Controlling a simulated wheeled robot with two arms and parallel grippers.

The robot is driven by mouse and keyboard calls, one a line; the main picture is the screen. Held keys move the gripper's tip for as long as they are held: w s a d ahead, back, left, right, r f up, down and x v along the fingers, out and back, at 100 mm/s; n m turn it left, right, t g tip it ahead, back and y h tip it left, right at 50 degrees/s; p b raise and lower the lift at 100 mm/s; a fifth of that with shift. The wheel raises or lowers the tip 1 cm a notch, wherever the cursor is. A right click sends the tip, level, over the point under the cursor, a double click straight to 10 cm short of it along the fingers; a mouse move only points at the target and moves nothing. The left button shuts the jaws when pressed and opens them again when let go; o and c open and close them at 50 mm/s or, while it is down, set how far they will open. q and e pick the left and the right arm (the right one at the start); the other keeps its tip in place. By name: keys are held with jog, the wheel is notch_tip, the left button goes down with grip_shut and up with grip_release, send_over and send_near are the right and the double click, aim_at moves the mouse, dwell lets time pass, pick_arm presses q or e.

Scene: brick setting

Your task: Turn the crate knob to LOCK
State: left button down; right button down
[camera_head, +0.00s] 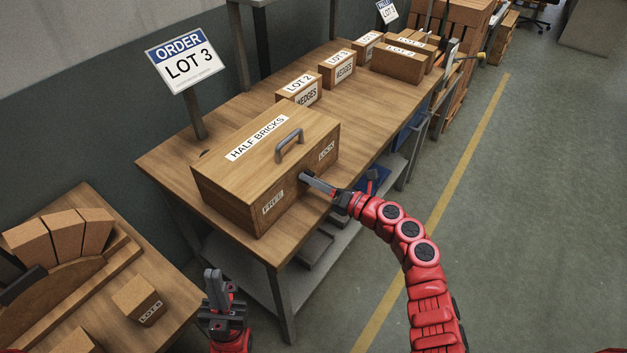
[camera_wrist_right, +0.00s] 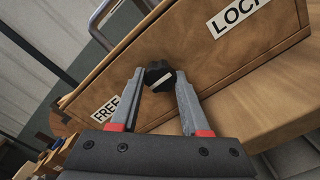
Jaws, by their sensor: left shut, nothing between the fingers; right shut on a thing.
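The wooden crate (camera_head: 222,183) marked HALF BRICKS stands on the workbench. Its front carries a FREE label (camera_head: 272,203) at left and a LOCK label (camera_head: 326,151) at right. The black knob (camera_wrist_right: 157,76) with a white pointer line sits between the labels; in the head view my gripper hides it. My right gripper (camera_wrist_right: 158,85) is shut on the knob, fingertips on either side of it. It also shows in the head view at the crate front (camera_head: 308,180). The pointer line is slanted in the wrist view. My left gripper (camera_head: 211,277) is shut and empty, upright at lower left, away from the crate.
The workbench (camera_head: 365,125) holds several smaller boxes behind the crate, including LOT 2 (camera_head: 299,88) and LOT 3 (camera_head: 338,68). An ORDER LOT 3 sign (camera_head: 186,62) stands at the back. A second table (camera_head: 172,290) with bricks is at lower left. Floor at right is clear.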

jog(key=shift+r+m, duration=0.1)
jog(key=shift+m, duration=0.3)
jog(key=m+p, duration=0.2)
jog(key=m, duration=0.1)
jog(key=shift+m+p, duration=0.4)
jog(key=m+p, duration=0.2)
jog(key=m, duration=0.1)
jog(key=shift+r+m, duration=0.15)
jog(key=shift+m, duration=0.15)
jog(key=m+p, duration=0.3)
jog(key=m, duration=0.1)
jog(key=shift+m+p, duration=0.3)
jog(key=m+p, duration=0.2)
jog(key=m, duration=0.1)
jog(key=shift+m, duration=0.4)
jog(key=shift+m+p, duration=0.3)
jog(key=shift+f, duration=0.25)
jog(key=shift+c, duration=1.9)
grip_release()
